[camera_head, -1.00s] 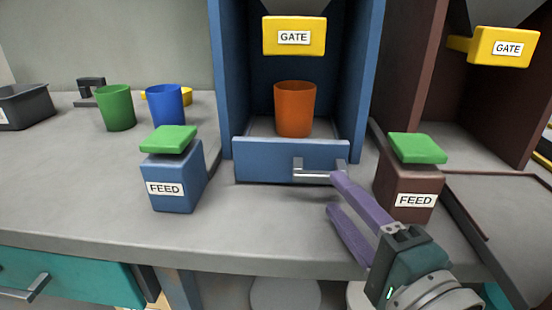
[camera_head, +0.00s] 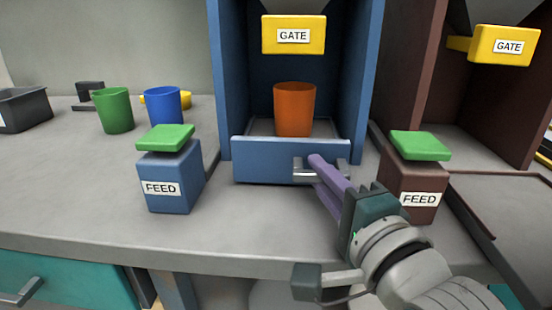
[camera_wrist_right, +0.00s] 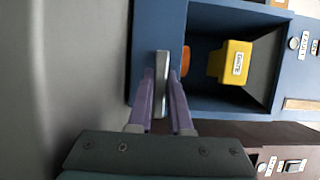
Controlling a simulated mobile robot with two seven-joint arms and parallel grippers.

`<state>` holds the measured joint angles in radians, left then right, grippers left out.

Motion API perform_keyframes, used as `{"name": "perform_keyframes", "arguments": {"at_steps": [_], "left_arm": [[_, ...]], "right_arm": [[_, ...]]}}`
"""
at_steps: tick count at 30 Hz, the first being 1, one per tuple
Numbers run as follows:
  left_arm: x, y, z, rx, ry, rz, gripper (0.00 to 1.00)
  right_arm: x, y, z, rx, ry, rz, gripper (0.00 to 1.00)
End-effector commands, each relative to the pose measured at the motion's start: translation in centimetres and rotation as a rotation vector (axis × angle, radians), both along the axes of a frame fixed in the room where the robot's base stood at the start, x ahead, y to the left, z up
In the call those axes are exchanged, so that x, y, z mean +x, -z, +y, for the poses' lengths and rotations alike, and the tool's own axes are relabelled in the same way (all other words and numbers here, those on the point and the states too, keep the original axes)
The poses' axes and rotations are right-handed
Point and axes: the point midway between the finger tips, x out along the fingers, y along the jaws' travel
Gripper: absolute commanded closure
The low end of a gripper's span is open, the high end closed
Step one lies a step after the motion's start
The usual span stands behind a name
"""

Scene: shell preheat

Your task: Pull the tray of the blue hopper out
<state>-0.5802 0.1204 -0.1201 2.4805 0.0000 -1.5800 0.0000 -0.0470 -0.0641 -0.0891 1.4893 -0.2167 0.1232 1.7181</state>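The blue hopper (camera_head: 366,85) stands at the back centre, with its blue-fronted tray (camera_head: 262,162) at its foot. An orange cup (camera_head: 295,108) stands upright in the tray, below the yellow gate. The tray's grey handle (camera_head: 305,173) is on the front, partly hidden by my fingers. My right gripper (camera_head: 322,172) has its purple fingers closed around the handle, one above and one below. In the right wrist view the handle bar (camera_wrist_right: 161,75) lies between the two fingertips (camera_wrist_right: 161,88). My left gripper is out of view.
A blue feed box (camera_head: 170,180) with a green lid stands left of the tray. A brown feed box (camera_head: 415,180) stands close to the right of my gripper. Green (camera_head: 114,110) and blue (camera_head: 163,105) cups stand farther left. The counter before the tray is clear.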

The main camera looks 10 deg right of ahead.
Motion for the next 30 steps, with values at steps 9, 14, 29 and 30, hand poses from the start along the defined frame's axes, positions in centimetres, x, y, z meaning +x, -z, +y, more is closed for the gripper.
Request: {"name": "perform_keyframes", "arguments": {"at_steps": [9,14,29,30], "left_arm": [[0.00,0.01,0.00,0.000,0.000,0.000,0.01],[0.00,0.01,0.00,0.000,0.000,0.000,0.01],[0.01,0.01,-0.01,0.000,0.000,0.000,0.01],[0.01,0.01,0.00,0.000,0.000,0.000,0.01]], "right_arm": [[-0.01,-0.02,0.00,0.000,0.000,-0.001,1.00],[-0.01,-0.02,0.00,0.000,0.000,-0.001,1.00],[-0.01,-0.04,0.00,0.000,0.000,-0.001,1.00],[0.00,-0.04,0.00,0.000,0.000,-0.002,1.00]]}}
